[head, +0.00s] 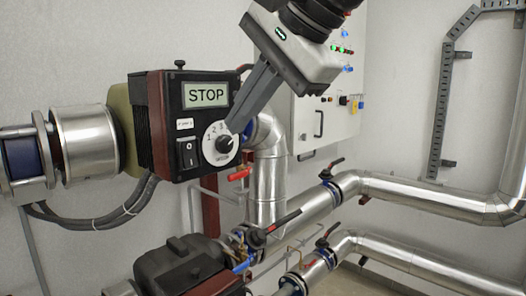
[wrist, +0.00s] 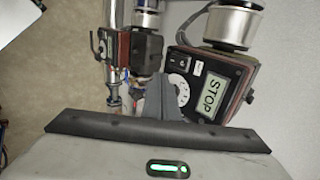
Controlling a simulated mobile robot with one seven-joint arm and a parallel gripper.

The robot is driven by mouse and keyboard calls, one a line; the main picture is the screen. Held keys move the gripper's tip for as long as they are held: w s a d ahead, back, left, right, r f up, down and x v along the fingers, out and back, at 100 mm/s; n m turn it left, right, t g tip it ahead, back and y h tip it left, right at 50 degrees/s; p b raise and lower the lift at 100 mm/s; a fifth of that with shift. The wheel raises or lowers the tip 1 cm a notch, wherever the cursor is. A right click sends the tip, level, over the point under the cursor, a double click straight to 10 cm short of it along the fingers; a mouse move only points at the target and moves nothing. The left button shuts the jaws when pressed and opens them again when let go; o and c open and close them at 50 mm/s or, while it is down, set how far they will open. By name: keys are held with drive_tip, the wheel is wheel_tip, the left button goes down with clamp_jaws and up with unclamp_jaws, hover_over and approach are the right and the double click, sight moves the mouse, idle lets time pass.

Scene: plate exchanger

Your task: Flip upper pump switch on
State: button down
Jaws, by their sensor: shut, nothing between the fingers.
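The upper pump (head: 158,118) is a dark box on the wall pipe, with a display (head: 207,94) reading STOP. Its black rocker switch (head: 189,153) is at the lower left of the front face, left of a white numbered dial (head: 221,143). My gripper (head: 236,128) is shut and empty, reaching down from the upper right. Its fingertips appear at the dial's upper right edge; contact cannot be told. In the wrist view the fingers (wrist: 157,88) overlap the dial's side, and the switch (wrist: 178,61) shows beyond the dial, clear of them.
A second pump (head: 180,265) sits below, with silver pipes and red-handled valves (head: 283,222) to its right. A white control cabinet (head: 325,115) with lights is on the wall behind my gripper. Black cables (head: 100,220) hang at the left.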

approach(193, 167)
wheel_tip(193, 167, down, 3)
drive_tip(key=w+a, duration=0.1)
drive_tip(key=w+a+f, duration=0.1)
drive_tip(key=a, duration=0.1)
drive_tip(key=shift+w, duration=0.25)
idle(0.3)
